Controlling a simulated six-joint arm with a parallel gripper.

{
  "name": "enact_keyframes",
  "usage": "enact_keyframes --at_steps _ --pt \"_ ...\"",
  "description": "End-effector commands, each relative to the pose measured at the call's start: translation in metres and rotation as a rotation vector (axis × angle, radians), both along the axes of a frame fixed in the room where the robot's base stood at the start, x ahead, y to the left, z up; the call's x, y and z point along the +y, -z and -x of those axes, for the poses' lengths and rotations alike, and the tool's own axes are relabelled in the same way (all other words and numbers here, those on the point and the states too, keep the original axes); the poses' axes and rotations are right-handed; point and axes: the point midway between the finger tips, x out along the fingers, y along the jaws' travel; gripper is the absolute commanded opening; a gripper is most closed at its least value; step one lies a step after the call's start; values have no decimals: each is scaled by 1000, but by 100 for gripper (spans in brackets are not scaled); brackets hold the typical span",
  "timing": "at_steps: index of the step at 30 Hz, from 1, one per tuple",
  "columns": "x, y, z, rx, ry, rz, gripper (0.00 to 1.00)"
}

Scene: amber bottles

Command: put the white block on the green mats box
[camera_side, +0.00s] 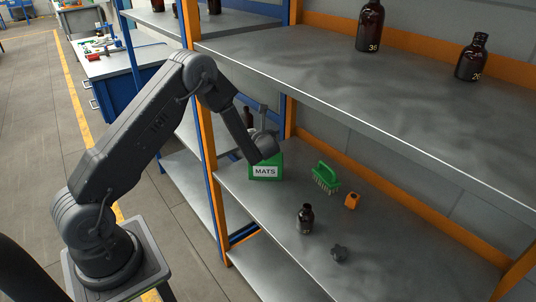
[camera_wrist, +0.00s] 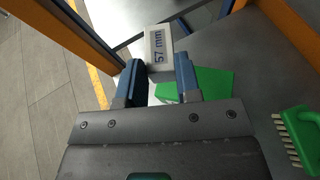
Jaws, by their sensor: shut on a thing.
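The white block (camera_wrist: 158,42), marked "57 mm", is held between the two blue fingers of my gripper (camera_wrist: 158,66) in the wrist view. My gripper is shut on it. The green mats box (camera_wrist: 213,82) shows below and to the right of the fingers in that view. In the side view the green box (camera_side: 265,179), with a white MATS label, stands on the middle shelf near its left end. My gripper is close above the box there, and my wrist hides part of its top. I cannot tell whether the block touches the box.
The upper shelf (camera_side: 330,85) holds amber bottles. An orange upright (camera_side: 207,150) is close to my arm.

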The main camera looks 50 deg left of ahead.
Motion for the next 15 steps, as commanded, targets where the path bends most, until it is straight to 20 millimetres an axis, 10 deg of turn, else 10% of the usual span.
enact_keyframes --at_steps 15 --pt "-28 50 -33 3 0 0 7"
